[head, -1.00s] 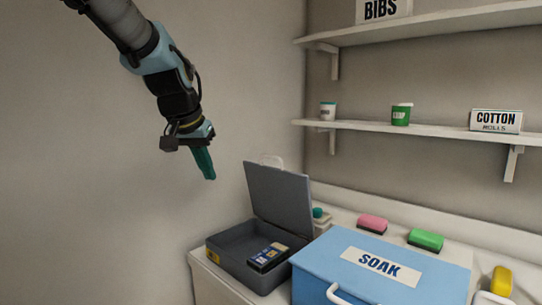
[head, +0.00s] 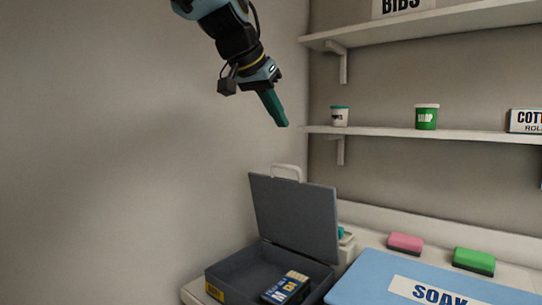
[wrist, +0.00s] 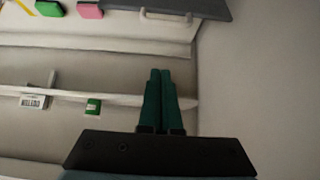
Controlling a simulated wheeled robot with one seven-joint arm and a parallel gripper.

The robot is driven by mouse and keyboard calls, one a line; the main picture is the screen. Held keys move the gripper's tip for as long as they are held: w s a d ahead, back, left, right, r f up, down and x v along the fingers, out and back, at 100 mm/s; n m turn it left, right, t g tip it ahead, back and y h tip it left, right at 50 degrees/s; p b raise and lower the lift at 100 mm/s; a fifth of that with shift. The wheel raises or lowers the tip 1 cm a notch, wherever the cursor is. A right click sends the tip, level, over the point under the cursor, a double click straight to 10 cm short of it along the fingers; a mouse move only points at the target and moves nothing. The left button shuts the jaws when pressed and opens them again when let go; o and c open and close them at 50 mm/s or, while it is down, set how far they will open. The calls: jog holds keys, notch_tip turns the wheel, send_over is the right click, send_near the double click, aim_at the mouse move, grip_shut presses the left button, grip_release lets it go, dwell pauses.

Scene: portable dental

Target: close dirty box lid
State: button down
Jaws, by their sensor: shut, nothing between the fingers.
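The grey box (head: 222,277) stands open on the counter, low in the head view. Its lid (head: 296,215) stands raised and tilted a little back, with a white handle (head: 287,169) at its top edge. A dark blue labelled packet (head: 286,288) lies inside the box. No "dirty" label is readable; a small yellow label shows on the box's front. My gripper (head: 284,124) is shut and empty, in the air above the lid and apart from it. In the wrist view the green fingers (wrist: 160,72) are together, and the lid (wrist: 185,8) and its handle show at the top edge.
A blue SOAK box (head: 385,275) stands right of the grey box. Pink (head: 405,243) and green (head: 474,261) sponges lie behind it on the counter (head: 440,232). The space left of the box is clear.

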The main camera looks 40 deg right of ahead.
jog(key=d+f+p, duration=0.1)
jog(key=f, duration=0.1)
jog(key=w+d+f+p, duration=0.1)
jog(key=f, duration=0.2)
jog(key=d+f+p, duration=0.1)
jog(key=f, duration=0.2)
jog(key=shift+w+d+f, duration=0.15)
jog(key=shift+w+d, duration=0.25)
jog(key=shift+s+a+f, duration=0.15)
jog(key=shift+a+f, duration=0.1)
jog(key=shift+a, duration=0.15)
jog(key=shift+f, duration=0.15)
